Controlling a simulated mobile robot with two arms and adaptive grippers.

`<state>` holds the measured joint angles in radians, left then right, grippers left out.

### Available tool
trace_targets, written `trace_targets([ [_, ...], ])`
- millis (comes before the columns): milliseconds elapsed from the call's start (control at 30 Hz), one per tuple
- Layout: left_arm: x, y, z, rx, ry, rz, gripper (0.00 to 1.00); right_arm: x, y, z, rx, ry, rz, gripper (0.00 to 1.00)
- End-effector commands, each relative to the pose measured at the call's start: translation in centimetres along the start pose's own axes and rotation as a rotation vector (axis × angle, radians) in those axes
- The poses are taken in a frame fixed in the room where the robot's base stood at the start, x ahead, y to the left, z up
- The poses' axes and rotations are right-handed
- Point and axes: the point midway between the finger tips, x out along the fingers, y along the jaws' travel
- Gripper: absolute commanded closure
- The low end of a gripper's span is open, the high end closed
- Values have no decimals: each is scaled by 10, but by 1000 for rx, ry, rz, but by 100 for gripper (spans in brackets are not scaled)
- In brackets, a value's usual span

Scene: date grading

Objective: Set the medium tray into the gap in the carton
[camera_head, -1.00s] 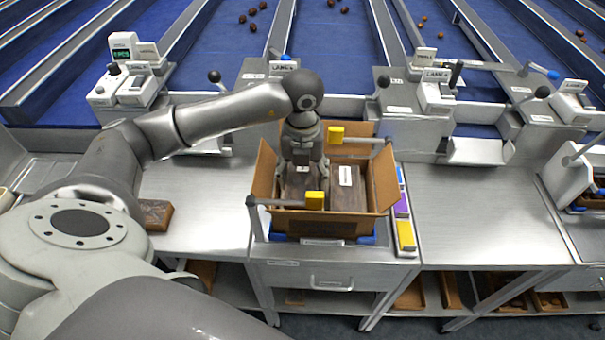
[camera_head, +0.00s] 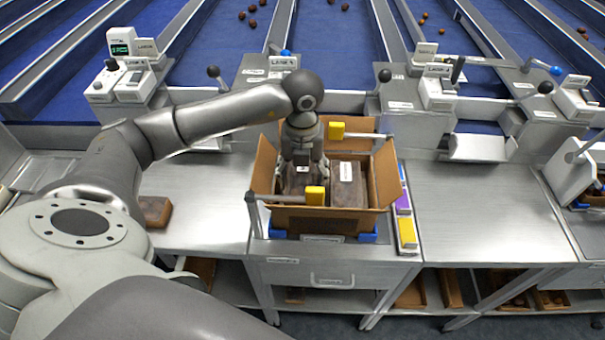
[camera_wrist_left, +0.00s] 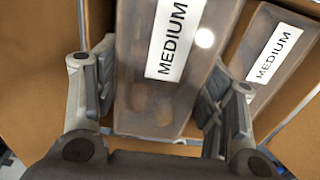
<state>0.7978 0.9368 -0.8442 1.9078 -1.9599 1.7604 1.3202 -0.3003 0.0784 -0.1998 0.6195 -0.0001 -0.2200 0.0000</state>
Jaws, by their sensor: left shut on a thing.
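The open brown carton (camera_head: 315,221) stands on the steel bench in the middle of the head view. My left gripper (camera_head: 303,170) reaches down into its left part. It is shut on a lidded brown tray (camera_head: 296,187) labelled MEDIUM. In the left wrist view this held tray (camera_wrist_left: 150,115) sits between the two fingers, with its label facing the camera. A second MEDIUM tray (camera_head: 347,194) lies beside it in the right part of the carton; it also shows in the left wrist view (camera_wrist_left: 248,92). The held tray's underside is hidden. My right gripper is not in view.
Yellow-padded arms (camera_head: 315,196) (camera_head: 337,131) stand at the carton's front and back edges. Blue, purple and yellow blocks (camera_head: 406,232) line its right side. A brown tray (camera_head: 154,211) lies on the bench at left. The bench right of the carton is clear.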

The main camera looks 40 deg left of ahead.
Motion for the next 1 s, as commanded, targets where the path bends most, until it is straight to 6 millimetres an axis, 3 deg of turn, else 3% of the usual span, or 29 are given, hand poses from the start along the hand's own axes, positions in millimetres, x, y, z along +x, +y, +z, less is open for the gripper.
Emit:
trace_targets([
  [1000, 16, 0, 0, 0, 0, 0, 64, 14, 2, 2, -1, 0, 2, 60],
])
